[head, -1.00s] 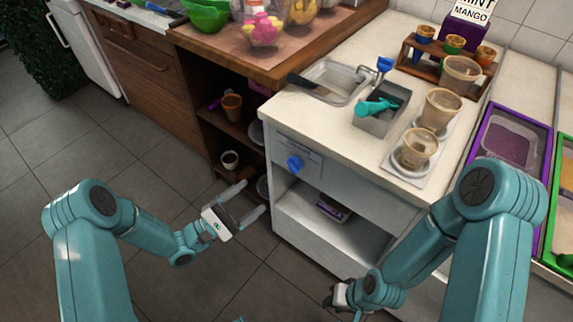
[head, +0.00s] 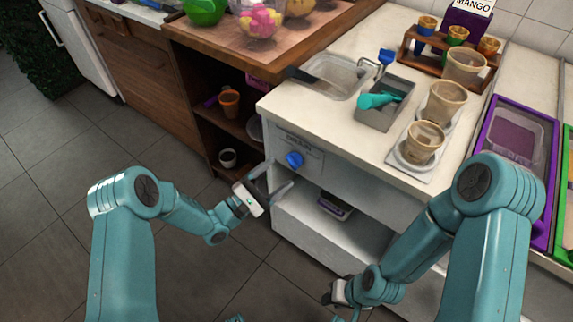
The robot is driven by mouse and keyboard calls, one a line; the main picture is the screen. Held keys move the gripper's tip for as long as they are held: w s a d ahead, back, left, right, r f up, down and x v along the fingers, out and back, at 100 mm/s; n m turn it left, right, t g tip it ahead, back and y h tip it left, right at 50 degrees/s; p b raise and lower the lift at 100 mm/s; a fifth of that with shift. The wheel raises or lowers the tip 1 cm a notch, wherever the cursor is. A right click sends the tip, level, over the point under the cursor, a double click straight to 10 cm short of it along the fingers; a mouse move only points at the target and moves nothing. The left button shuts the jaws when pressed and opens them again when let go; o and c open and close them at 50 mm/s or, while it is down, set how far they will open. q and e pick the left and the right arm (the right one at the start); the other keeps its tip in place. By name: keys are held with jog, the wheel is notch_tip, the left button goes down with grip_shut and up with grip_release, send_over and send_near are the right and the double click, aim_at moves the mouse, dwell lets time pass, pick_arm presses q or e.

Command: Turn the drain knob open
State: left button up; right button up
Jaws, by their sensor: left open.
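The drain knob (head: 294,160) is blue and sits on the white front panel of the counter, under a label that reads "DRAIN". My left gripper (head: 280,174) is open and empty, with its fingers pointing toward the panel just below and left of the knob. I cannot tell whether a finger touches the panel; the knob is not between the fingers. My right gripper (head: 335,292) hangs low in front of the cabinet, partly hidden by its own wrist, and its fingers are not clear.
A sink (head: 335,75) with a blue-handled tap (head: 386,57) is set in the white counter (head: 300,112). A metal container (head: 385,108) with a teal scoop stands beside it. Cups stand on a tray at right. An open shelf (head: 325,238) lies below the knob panel.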

aim_at(294, 161)
pick_arm(q)
jog(key=shift+x, duration=2.1)
jog(key=c, duration=1.1)
jog(key=shift+o, duration=0.2)
jog(key=shift+f, duration=0.1)
